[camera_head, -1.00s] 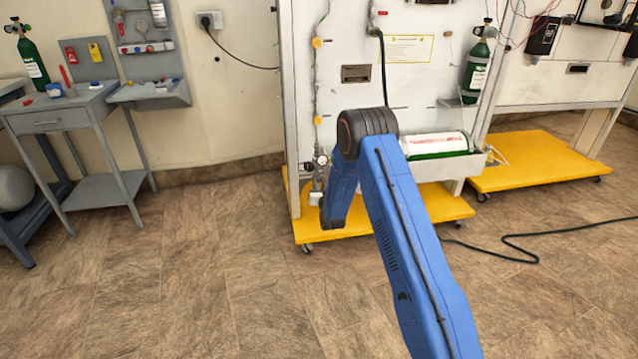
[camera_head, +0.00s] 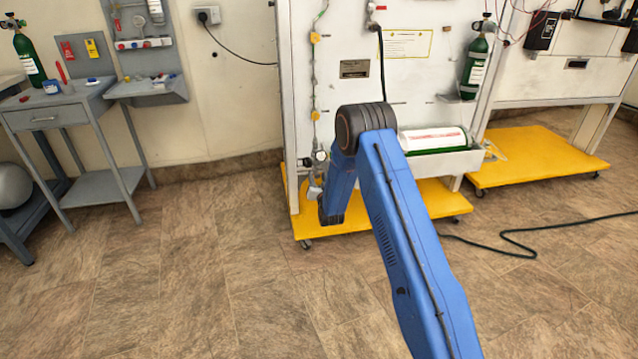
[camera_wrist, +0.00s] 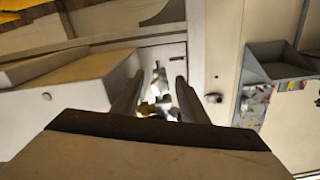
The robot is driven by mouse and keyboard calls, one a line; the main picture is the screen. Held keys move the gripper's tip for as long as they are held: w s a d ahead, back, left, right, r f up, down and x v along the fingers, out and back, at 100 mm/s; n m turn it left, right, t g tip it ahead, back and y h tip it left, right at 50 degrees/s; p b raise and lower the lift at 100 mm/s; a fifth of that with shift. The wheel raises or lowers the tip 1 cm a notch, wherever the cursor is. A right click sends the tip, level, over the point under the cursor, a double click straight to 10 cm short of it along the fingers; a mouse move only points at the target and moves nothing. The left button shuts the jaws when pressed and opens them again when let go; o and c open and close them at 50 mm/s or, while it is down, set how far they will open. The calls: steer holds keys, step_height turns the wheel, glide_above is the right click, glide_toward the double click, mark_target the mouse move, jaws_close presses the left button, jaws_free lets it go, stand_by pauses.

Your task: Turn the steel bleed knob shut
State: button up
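My gripper (camera_wrist: 160,77) shows in the wrist view with its two fingers apart. Small bright metal fittings (camera_wrist: 160,86) show between and beyond the fingers, with a yellowish part low by the left finger. The steel bleed knob cannot be told apart for certain among them, nor whether a finger touches it. In the head view a dark round gauge-like fitting (camera_head: 319,156) sits low on the left edge of the white trainer panel (camera_head: 350,95). My blue arm reaches down beside it and hides part of the area. The gripper's fingers are not clear there.
The trainer stands on a yellow wheeled base (camera_head: 440,200). A tray with a green-and-white cylinder (camera_head: 432,139) is right of my arm. A second yellow base (camera_head: 535,157) stands further right. A grey table (camera_head: 60,110) is at left. Floor between is clear; a black cable (camera_head: 510,240) lies right.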

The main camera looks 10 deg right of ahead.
steer(key=s, duration=1.7)
steer(key=shift+s, duration=0.15)
steer(key=shift+r, duration=0.1)
steer(key=s+d+r+n+g, duration=0.1)
steer(key=s+r+g, duration=0.2)
steer(key=s+r, duration=0.6)
steer(key=s+d+r+n+g, duration=0.15)
steer(key=s+r+g, duration=0.35)
steer(key=r, duration=0.9)
steer(key=s+d+r+g, duration=0.1)
steer(key=s+r+g, duration=0.1)
steer(key=s, duration=1.8)
steer(key=s+d+r+g, duration=0.2)
steer(key=s+r+g, duration=0.1)
steer(key=s, duration=1.8)
steer(key=shift+d+r+n, duration=0.3)
steer(key=shift+r+n, duration=0.05)
steer(key=shift+r, duration=0.2)
